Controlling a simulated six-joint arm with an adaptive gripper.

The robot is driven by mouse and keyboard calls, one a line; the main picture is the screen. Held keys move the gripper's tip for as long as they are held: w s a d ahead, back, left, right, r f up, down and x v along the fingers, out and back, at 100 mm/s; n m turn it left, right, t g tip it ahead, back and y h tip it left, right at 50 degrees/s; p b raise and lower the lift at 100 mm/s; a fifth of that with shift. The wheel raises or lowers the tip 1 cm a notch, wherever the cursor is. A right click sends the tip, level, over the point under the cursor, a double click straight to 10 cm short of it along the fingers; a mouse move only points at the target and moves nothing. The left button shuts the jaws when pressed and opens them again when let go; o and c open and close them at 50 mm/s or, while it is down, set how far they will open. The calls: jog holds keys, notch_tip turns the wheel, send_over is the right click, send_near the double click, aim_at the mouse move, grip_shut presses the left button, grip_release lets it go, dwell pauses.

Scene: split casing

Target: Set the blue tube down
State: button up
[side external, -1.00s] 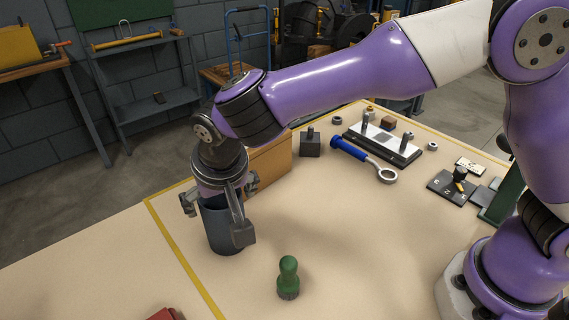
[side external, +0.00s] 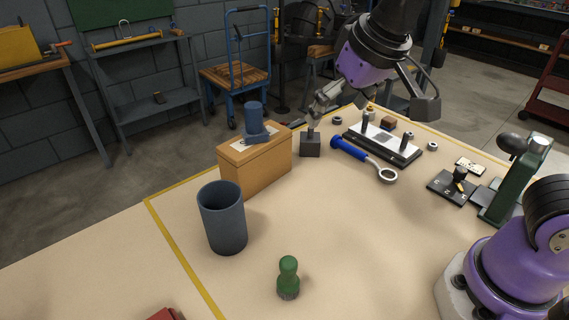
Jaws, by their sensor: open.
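A wide, open-topped, dark blue-grey tube (side external: 223,220) stands upright on the table at the left, clear of my gripper. A smaller blue cylinder (side external: 255,112) on a flat foot stands on the wooden box (side external: 262,172) behind it. I cannot tell for certain which of the two the task calls the blue tube.
A dark block with a post (side external: 310,146), a blue-handled ring wrench (side external: 365,159) and a pegged plate (side external: 382,147) lie near my gripper. A green knobbed tool (side external: 288,278) stands in front. A green press (side external: 515,180) is at right. The table's middle is clear.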

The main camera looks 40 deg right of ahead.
jog(key=s+d+f+n, duration=0.1)
jog(key=s+d+f, duration=0.2)
jog(key=s+d, duration=0.2)
jog(key=s, duration=0.3)
jog(key=shift+d+f+t, duration=0.3)
jog(key=shift+f, duration=0.1)
dwell(0.6)
